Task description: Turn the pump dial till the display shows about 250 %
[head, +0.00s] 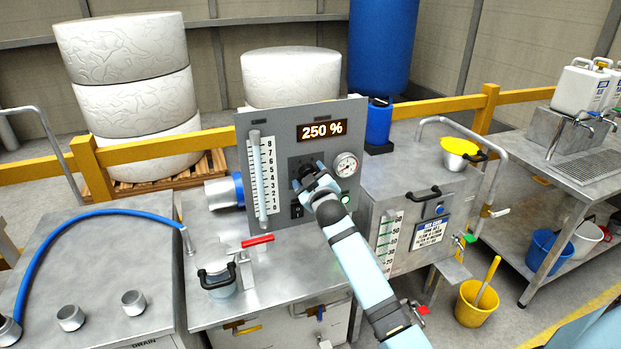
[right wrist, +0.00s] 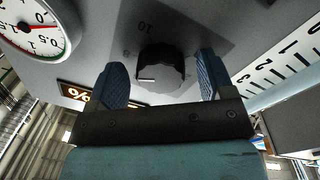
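The display (head: 321,130) at the top of the grey panel reads "250 %". The black pump dial (right wrist: 160,70) shows in the right wrist view, between the two blue fingers of my right gripper (head: 310,177). The fingers are apart, with a visible gap on each side of the dial, so the gripper is open and does not grip it. A pale mark shows on the dial's edge. In the head view my gripper mostly hides the dial. My left gripper is not in view.
A round gauge (head: 346,165) sits right of the dial, and a sight tube with a scale (head: 262,175) stands left of it. A red-handled valve (head: 257,241) is on the bench below. A steel box (head: 408,215) with a black handle stands close on the right.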

